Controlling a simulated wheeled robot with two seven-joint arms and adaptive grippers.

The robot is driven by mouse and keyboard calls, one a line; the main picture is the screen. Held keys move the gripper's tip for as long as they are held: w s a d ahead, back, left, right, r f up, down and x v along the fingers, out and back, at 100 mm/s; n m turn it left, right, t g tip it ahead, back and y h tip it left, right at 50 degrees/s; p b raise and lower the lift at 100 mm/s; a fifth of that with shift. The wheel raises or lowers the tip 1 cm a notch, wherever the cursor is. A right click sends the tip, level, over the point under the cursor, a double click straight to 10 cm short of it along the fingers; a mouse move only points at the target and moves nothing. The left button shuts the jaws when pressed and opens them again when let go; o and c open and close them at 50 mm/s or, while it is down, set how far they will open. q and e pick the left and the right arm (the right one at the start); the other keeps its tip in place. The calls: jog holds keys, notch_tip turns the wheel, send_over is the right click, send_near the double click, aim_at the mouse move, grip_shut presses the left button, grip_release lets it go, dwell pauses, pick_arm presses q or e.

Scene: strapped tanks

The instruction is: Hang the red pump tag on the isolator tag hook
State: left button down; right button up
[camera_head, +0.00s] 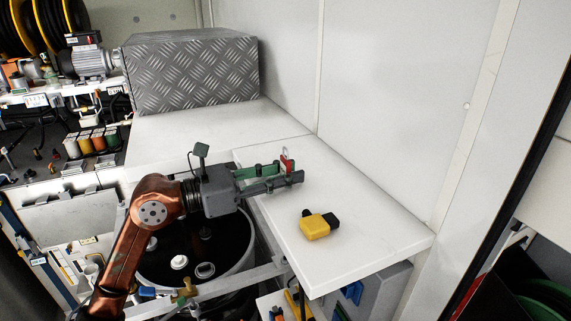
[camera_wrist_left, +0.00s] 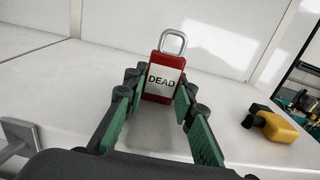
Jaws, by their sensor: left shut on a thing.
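The red pump tag (camera_wrist_left: 163,79) is a red padlock-shaped tag with a white label reading "DEAD" and a grey shackle on top. My left gripper (camera_wrist_left: 161,90) is shut on it, and it stands upright between the green-lined fingertips, shackle up. In the head view the tag (camera_head: 290,166) shows small at the tips of my left gripper (camera_head: 286,174), over the white worktop, partly hidden by the fingers. I cannot make out the isolator tag hook in either view. My right gripper is not in view.
A yellow and black object (camera_head: 317,226) lies on the white worktop (camera_head: 365,245), right of the gripper. A diamond-plate metal box (camera_head: 195,75) stands at the back. A round dark tank (camera_head: 165,262) is below my left arm. White wall panels close off the right.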

aim_at(283, 166)
pick_arm(q)
jog(key=shift+r, duration=0.25)
jog(key=shift+r+p, duration=0.5)
jog(key=shift+r, duration=0.15)
jog(key=shift+a, duration=0.1)
jog(key=shift+a, duration=0.15)
jog(key=shift+b+v, duration=0.4)
jog(key=shift+v, duration=1.5)
jog(key=shift+b+v, duration=0.6)
jog(key=shift+v, duration=1.05)
jog(key=shift+r, duration=0.2)
